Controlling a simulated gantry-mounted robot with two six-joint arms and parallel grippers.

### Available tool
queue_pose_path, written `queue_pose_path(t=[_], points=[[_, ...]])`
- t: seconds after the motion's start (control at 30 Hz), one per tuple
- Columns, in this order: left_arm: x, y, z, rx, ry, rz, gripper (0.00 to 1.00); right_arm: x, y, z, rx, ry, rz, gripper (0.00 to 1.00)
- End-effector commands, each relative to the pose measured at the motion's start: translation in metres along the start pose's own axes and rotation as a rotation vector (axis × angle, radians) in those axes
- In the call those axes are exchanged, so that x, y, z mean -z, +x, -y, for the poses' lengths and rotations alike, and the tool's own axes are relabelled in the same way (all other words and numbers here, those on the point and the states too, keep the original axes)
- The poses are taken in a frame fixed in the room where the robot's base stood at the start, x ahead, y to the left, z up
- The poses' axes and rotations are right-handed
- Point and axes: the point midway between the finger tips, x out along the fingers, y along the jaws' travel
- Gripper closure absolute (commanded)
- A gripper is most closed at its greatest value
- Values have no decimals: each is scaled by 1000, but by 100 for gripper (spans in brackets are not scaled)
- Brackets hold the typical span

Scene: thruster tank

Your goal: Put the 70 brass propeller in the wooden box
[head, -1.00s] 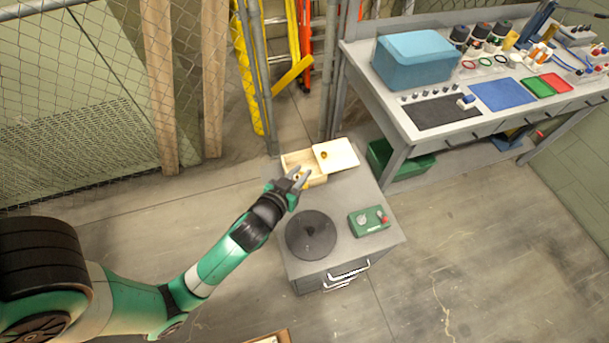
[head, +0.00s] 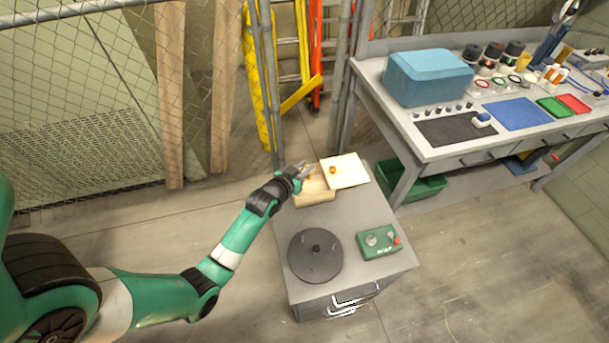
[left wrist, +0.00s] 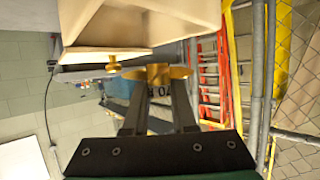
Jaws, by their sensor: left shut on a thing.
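The wooden box (head: 314,197) stands at the back of the grey cabinet. Its pale lid (head: 344,171), with a small brass knob (head: 333,170), lies at its right. My left gripper (head: 308,170) is over the back part of the box. In the left wrist view my left gripper (left wrist: 157,90) is shut on the brass propeller (left wrist: 157,73), which shows at the fingertips. Dark lettering shows between the fingers, partly hidden. The pale box wall (left wrist: 145,25) is close beyond the propeller, and the lid's knob (left wrist: 111,63) is beside it. My right gripper is not in view.
On the grey cabinet (head: 360,215) are a dark round disc (head: 315,256) and a green control box (head: 379,242). A workbench (head: 400,130) with a blue case (head: 428,77) stands at the right. A chain-link fence and metal posts rise behind the box.

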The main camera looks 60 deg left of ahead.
Motion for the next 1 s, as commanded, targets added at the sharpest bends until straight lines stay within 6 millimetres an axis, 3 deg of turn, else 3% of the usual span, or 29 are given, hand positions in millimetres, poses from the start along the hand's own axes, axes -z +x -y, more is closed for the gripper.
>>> queue_pose_path(t=[0.1,0.17,0.9,0.93,1.0], points=[[-26,10,0,1,0,3,100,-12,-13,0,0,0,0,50],[-30,13,0,1,0,0,100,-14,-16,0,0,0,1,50],[-40,16,0,1,0,0,100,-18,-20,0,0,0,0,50],[-40,16,0,1,0,1,72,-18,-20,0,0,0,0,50],[-40,16,0,1,0,1,59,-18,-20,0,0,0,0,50]])
